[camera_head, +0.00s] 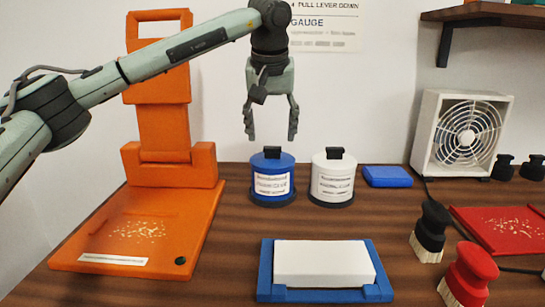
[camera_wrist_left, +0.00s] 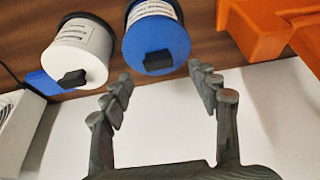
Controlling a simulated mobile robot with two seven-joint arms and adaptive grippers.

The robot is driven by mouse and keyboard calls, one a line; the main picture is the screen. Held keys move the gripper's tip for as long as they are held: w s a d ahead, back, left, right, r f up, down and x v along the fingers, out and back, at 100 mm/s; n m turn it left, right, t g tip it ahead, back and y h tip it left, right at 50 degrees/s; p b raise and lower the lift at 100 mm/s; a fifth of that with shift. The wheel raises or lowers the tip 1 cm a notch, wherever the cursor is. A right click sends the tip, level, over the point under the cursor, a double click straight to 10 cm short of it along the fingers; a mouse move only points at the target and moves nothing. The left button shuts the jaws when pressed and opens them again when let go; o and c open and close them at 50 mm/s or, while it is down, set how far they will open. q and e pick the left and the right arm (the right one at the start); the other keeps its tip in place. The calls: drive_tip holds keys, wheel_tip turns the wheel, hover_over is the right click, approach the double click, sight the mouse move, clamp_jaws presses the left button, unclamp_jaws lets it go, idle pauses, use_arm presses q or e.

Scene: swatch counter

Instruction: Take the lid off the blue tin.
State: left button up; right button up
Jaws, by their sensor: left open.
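The blue tin (camera_head: 272,183) stands upright on the wooden counter, with a white label on its front. Its blue lid (camera_head: 257,164) is on it and has a black knob (camera_head: 272,152) on top. In the left wrist view the blue lid (camera_wrist_left: 168,38) and its knob (camera_wrist_left: 158,62) show at the top middle. My left gripper (camera_head: 271,136) is open and empty above the blue tin, fingers pointing down, apart from the knob. It also shows in the left wrist view (camera_wrist_left: 162,72). My right gripper is in neither view.
A white tin (camera_head: 333,186) with a black knob stands just right of the blue tin. An orange stand (camera_head: 165,130) is at the left. A blue block (camera_head: 387,176) and a white fan (camera_head: 461,135) are at the right. A white block (camera_head: 324,263) sits on a blue tray in front.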

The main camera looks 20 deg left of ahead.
sight(272, 147)
use_arm(q)
drive_tip(key=x, duration=0.4)
drive_tip(key=shift+s+f, duration=0.1)
drive_tip(key=shift+f, duration=0.2)
drive_tip(key=shift+d, duration=0.1)
drive_tip(key=c, duration=1.2)
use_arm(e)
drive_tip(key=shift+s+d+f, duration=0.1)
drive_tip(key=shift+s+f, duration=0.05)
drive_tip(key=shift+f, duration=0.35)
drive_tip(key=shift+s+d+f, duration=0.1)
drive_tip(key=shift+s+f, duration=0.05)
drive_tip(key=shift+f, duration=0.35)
